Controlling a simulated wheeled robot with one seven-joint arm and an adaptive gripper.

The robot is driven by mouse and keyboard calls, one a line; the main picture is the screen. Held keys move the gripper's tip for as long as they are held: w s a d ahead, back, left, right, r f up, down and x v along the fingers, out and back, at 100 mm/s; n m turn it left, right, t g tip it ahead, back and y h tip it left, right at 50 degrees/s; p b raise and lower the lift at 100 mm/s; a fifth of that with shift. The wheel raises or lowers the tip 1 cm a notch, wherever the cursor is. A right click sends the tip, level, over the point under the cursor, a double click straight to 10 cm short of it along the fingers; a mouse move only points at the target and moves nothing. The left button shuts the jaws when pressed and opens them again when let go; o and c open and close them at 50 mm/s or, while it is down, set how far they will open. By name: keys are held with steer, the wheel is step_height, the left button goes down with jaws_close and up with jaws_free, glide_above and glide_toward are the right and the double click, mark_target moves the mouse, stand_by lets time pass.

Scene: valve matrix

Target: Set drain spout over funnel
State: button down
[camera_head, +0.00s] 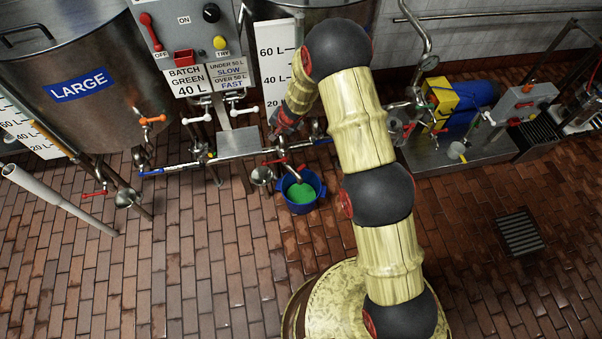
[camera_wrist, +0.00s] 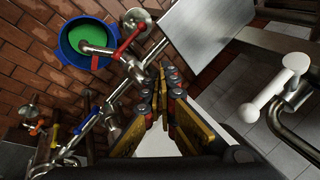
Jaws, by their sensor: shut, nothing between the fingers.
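The drain spout (camera_head: 291,174) is a curved metal pipe. It reaches over a blue bucket (camera_head: 301,193) of green liquid, and its end is above the liquid in the wrist view (camera_wrist: 92,48). A metal funnel (camera_head: 262,175) stands just left of the bucket, apart from the spout end. It shows in the wrist view (camera_wrist: 136,17) right of the bucket. A red lever (camera_wrist: 132,38) sits on the pipe near the spout. My gripper (camera_wrist: 163,70) is shut and empty, close to the pipework; whether it touches is unclear. My arm partly hides the area in the head view.
A LARGE steel tank (camera_head: 80,85) stands at left, with another funnel (camera_head: 127,197) below it. A small metal shelf (camera_head: 238,144) and several valves with coloured handles crowd the pipes. A blue pump (camera_head: 470,105) is at right.

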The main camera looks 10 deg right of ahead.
steer(key=d+f+m+g+h, duration=0.1)
steer(key=d+f+m+h, duration=0.1)
steer(key=d+f, duration=0.4)
steer(key=d+f+m+g+h, duration=0.1)
steer(key=d+f+h, duration=0.3)
steer(key=f, duration=0.9)
steer(key=shift+s+d+m, duration=0.4)
steer(key=shift+d+m, duration=0.2)
steer(key=shift+d, duration=0.6)
steer(key=b+x, duration=0.4)
steer(key=x, duration=0.7)
steer(key=s+a, duration=0.1)
steer(key=s+a+b, duration=0.1)
steer(key=a, duration=0.1)
steer(key=shift+s+r, duration=0.2)
steer(key=shift+s, duration=0.1)
